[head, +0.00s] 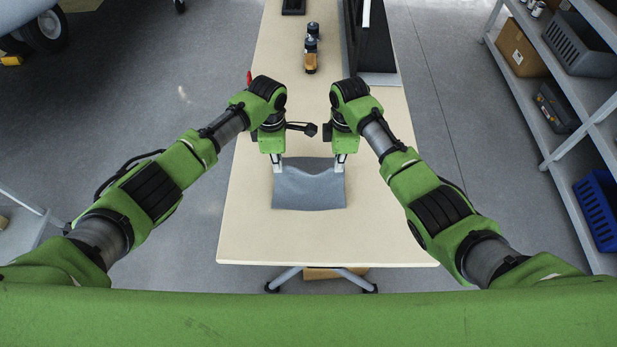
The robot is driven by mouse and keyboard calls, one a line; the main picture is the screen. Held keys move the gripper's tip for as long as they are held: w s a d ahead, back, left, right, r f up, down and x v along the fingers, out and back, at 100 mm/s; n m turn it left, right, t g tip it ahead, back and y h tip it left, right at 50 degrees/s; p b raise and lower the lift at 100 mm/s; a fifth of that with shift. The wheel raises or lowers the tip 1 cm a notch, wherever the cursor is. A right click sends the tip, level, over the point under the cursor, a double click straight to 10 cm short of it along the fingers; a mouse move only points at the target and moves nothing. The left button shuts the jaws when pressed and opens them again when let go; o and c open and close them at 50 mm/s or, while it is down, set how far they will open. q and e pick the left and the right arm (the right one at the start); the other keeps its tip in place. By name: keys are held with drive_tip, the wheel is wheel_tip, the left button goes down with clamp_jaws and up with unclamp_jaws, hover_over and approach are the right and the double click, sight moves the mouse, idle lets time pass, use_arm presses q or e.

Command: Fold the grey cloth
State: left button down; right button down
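The grey cloth (309,192) is on the light wooden table (250,225), near the middle of its width. Its far edge sags between two raised corners. My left gripper (278,168) is at the far left corner of the cloth, and my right gripper (339,168) is at the far right corner. Both grippers point down and appear to be touching or holding these corners. The fingers are small in this view, but the lifted corners with a dip between them suggest a hold on each side. The near edge of the cloth lies flat and straight.
Black-and-orange tools (311,62) stand further back on the table, with a dark panel (370,40) at the back right. A red item (249,77) is at the left edge. Shelves (560,130) with bins stand right. The near tabletop is clear.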

wheel_tip(320, 180, up, 11)
drive_tip(key=p, duration=0.9)
drive_tip(key=shift+f, duration=0.2)
drive_tip(key=shift+f, duration=0.1)
